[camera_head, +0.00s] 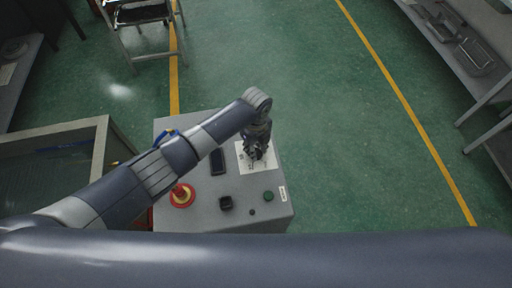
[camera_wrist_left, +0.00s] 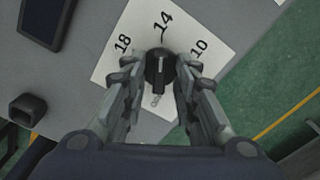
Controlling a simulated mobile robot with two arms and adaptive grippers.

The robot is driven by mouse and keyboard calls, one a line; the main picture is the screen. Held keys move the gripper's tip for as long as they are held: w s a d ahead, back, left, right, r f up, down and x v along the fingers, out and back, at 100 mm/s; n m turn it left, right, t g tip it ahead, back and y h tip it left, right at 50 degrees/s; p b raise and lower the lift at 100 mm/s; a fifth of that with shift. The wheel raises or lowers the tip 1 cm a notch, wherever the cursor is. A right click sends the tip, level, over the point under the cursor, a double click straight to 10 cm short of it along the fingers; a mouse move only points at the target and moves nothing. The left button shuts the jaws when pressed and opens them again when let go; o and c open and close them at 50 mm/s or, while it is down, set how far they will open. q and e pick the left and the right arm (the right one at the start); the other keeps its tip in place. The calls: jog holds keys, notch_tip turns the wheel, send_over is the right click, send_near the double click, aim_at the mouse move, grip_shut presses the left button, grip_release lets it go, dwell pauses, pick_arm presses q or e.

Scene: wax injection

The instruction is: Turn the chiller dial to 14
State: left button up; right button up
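The chiller dial (camera_wrist_left: 159,72) is a black round knob with a white pointer line, on a white label plate (camera_wrist_left: 112,63) marked 18, 14 and 10. In the left wrist view the pointer line points up, roughly at the 14. My left gripper (camera_wrist_left: 159,78) has one finger on each side of the dial, and both fingers appear to touch it. In the head view my left gripper (camera_head: 256,152) is over the label plate (camera_head: 264,166) and hides the dial. My right gripper is not in view.
The grey chiller top (camera_head: 205,205) also carries a red emergency knob (camera_head: 182,194), a dark display (camera_head: 218,161), a black square switch (camera_head: 226,203) and a green button (camera_head: 268,196). A tank (camera_head: 60,160) stands at left. Open green floor (camera_head: 330,130) lies beyond.

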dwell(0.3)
pick_arm(q)
notch_tip(320, 180, up, 12)
dwell(0.4)
dwell(0.5)
